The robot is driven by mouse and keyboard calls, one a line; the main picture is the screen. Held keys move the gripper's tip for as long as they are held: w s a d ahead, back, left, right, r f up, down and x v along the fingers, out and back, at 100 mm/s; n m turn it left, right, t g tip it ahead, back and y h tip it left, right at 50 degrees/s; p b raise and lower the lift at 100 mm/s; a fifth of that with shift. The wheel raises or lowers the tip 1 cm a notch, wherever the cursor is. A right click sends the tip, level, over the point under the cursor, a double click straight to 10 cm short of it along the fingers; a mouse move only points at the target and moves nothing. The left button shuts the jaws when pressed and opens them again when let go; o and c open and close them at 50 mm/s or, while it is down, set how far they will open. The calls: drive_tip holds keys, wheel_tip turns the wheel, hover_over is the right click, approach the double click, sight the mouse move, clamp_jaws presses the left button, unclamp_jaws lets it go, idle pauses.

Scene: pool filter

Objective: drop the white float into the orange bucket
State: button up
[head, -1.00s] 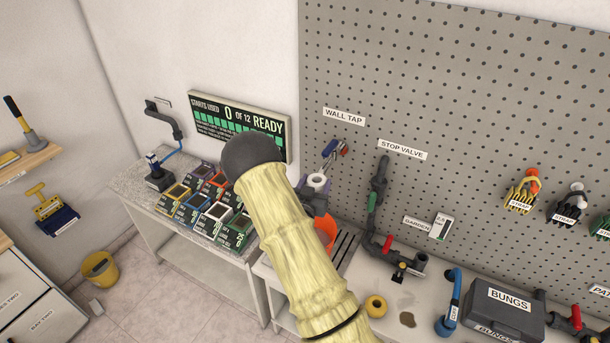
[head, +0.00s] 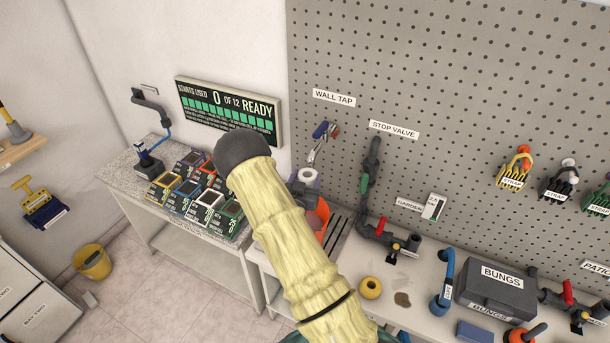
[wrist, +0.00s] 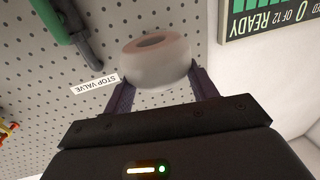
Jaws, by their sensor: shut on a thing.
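The white float (wrist: 158,68) is a thick ring, held between the two dark fingers of my gripper (wrist: 157,80) in the wrist view. In the head view the float (head: 308,176) shows small, just right of my pale yellow arm. My gripper (head: 303,190) is mostly hidden there behind the arm. The orange bucket (head: 321,214) stands on the bench just below the float in the picture. My arm covers its left part. I cannot tell how high the float is or whether it is directly over the bucket.
The pegboard (head: 430,90) rises behind the bench. A stop valve pipe (head: 370,175) stands right of the bucket. A yellow ring (head: 370,287) and a bungs case (head: 497,295) lie farther right. Several coloured boxes (head: 188,188) fill the left table. A yellow bucket (head: 93,262) is on the floor.

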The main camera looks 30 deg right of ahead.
drive_tip(key=shift+w+f, duration=0.1)
drive_tip(key=shift+f, duration=0.35)
drive_tip(key=o, duration=0.8)
drive_tip(key=shift+o, duration=1.1)
drive_tip(key=shift+w, duration=0.1)
drive_tip(key=shift+a, duration=0.15)
drive_tip(key=shift+s, duration=0.2)
drive_tip(key=shift+s+f+b, duration=0.1)
drive_tip(key=shift+s+b, duration=0.15)
drive_tip(key=shift+b, duration=0.05)
drive_tip(key=b+v, duration=0.6)
drive_tip(key=v, duration=1.1)
drive_tip(key=shift+w+a, duration=0.2)
